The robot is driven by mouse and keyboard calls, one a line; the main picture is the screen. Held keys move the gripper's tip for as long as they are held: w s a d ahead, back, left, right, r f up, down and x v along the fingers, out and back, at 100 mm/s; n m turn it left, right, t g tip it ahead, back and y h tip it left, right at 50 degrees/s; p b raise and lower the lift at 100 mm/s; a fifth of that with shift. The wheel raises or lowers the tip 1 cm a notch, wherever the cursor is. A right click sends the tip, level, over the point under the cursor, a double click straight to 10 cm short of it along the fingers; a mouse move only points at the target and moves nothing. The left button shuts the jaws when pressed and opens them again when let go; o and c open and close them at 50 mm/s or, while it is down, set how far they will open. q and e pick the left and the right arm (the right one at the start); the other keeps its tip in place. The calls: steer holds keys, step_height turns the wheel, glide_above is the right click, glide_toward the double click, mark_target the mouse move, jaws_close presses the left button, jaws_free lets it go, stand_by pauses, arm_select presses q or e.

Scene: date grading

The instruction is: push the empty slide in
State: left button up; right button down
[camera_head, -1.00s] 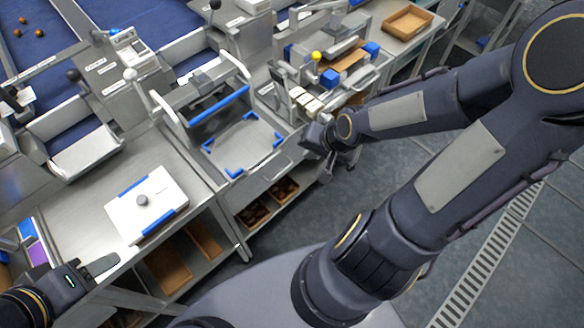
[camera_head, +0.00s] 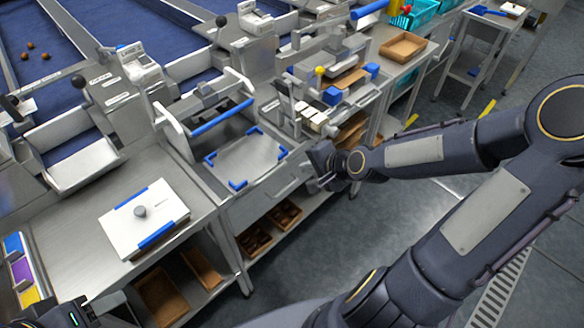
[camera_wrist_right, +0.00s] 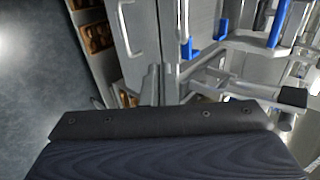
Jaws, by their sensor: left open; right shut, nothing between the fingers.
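The empty slide (camera_head: 250,160) is a bare metal plate with blue corner stops in the head view. It sits at the front of the station, below a frame with a blue bar (camera_head: 222,117). Its blue corners also show at the top of the right wrist view (camera_wrist_right: 232,48). My right gripper (camera_head: 316,166) is shut and empty, low beside the slide's right front side; whether it touches anything is hidden. Its dark body (camera_wrist_right: 165,125) fills the bottom of the wrist view. My left gripper (camera_head: 88,314) is open at the bottom left, partly cut off by the frame edge.
Brown trays (camera_head: 255,239) stand on the shelf below. A yellow-knobbed lever (camera_head: 319,72) and blue blocks (camera_head: 333,96) stand right of the slide. The floor in front is clear.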

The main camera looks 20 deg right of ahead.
mark_target(253, 135)
arm_select(q)
steer(key=shift+f+b, duration=0.9)
steer(key=shift+f, duration=0.55)
arm_select(e)
steer(key=shift+w+a+f, duration=0.3)
steer(key=shift+w+a, duration=0.05)
steer(key=shift+w, duration=0.6)
steer(key=shift+w+a+f, duration=0.3)
steer(key=shift+w+a, duration=0.05)
steer(key=shift+w, duration=0.6)
steer(key=shift+w+a+f, duration=0.3)
steer(key=shift+w+a, duration=0.05)
steer(key=shift+w, duration=0.6)
